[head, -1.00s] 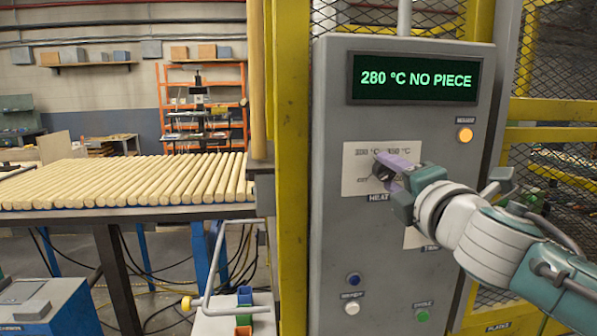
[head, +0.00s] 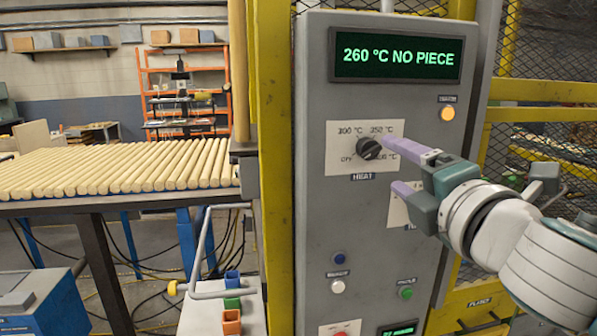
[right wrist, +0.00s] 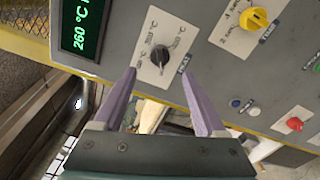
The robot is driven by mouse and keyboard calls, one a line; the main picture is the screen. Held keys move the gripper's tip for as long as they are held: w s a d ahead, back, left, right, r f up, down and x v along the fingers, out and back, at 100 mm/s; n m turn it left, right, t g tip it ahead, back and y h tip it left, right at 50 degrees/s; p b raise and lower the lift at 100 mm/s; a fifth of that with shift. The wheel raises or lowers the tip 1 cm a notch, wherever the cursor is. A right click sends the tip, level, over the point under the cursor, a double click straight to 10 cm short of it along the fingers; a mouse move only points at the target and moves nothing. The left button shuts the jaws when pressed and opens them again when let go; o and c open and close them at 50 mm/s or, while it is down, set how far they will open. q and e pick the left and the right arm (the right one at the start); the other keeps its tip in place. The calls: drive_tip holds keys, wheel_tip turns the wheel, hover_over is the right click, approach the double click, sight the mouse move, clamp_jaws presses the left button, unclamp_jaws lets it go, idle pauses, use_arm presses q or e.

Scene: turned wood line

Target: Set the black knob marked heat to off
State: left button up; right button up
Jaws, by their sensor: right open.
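The black heat knob (head: 369,148) sits on a pale plate (head: 339,133) with OFF at its lower left and temperature marks around it. Its pointer seems to lean toward OFF, but it is too small to be sure. It also shows in the right wrist view (right wrist: 160,56), beyond the fingertips. My right gripper (head: 392,164) is open and empty, with its purple fingers just right of the knob and apparently clear of it. The green display (head: 395,57) reads 260 °C NO PIECE. My left gripper is out of view.
An orange lamp (head: 447,114) glows on the grey panel. A yellow knob (right wrist: 253,18) shows in the right wrist view. Blue (head: 339,257), white (head: 337,286) and green (head: 405,292) buttons sit lower. A yellow post (head: 275,190) stands left of the panel, beside wooden rods (head: 120,170).

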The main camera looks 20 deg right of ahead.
drive_tip(key=shift+v, duration=1.15)
